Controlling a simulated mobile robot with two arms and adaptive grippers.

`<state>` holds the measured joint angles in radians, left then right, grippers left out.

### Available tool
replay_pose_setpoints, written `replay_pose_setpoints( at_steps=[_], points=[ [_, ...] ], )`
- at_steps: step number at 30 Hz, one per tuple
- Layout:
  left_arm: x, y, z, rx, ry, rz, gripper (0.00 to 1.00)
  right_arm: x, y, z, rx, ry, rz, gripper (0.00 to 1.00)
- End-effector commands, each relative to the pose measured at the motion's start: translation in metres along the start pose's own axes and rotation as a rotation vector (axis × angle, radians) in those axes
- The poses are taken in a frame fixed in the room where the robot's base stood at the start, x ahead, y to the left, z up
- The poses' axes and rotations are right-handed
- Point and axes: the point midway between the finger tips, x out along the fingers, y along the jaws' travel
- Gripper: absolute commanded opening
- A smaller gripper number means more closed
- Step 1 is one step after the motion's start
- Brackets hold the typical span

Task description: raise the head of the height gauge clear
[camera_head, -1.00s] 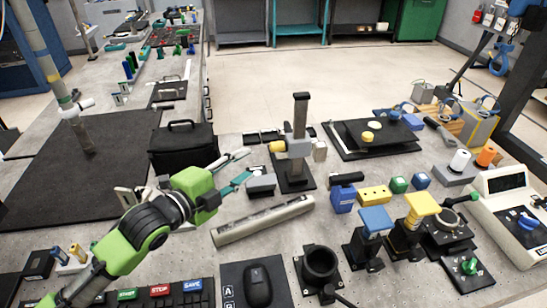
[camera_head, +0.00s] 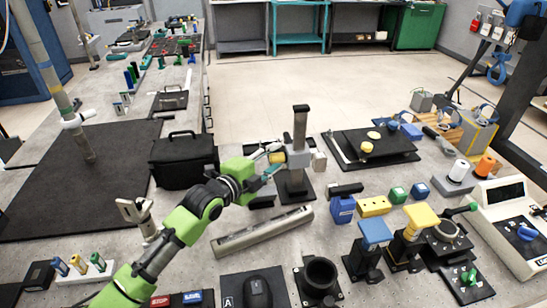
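The height gauge (camera_head: 300,126) stands upright on a dark base just right of the middle of the table. Its grey head (camera_head: 298,160) sits partway up the column, with a yellow knob (camera_head: 276,157) on its left side and a light grey block on its right. My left gripper (camera_head: 270,160) reaches in from the left, its fingers at the knob, one above and one below. The fingers look apart, but whether they touch the knob is too small to tell. The lower column is partly hidden by the head. My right gripper is not in view.
A long grey bar (camera_head: 262,232) lies in front of the gauge. A black bag (camera_head: 182,160) stands to the left. A dark plate (camera_head: 372,148) with yellow discs lies to the right. Blue and yellow blocks and black fixtures crowd the front right.

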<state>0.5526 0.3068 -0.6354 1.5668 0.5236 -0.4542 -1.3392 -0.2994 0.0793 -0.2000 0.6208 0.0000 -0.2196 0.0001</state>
Motion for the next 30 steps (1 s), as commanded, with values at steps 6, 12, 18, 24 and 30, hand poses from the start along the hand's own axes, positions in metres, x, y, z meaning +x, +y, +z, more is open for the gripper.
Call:
replay_pose_setpoints(
  at_steps=[6, 12, 18, 24, 30],
  points=[
    [0.006, 0.000, 0.000, 0.001, 0.000, 0.001, 0.35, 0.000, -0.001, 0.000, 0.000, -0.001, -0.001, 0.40],
    [0.005, 0.000, 0.000, 0.001, 0.000, 0.001, 0.30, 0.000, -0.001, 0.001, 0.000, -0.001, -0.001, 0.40],
    [0.005, 0.001, 0.000, 0.001, 0.000, 0.001, 0.00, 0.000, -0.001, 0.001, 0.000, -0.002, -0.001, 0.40],
    [0.003, -0.016, -0.003, 0.005, 0.000, -0.001, 0.00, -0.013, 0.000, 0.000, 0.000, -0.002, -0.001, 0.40],
    [-0.003, -0.047, -0.009, 0.005, 0.001, -0.005, 0.00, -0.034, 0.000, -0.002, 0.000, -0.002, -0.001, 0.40]
  ],
)
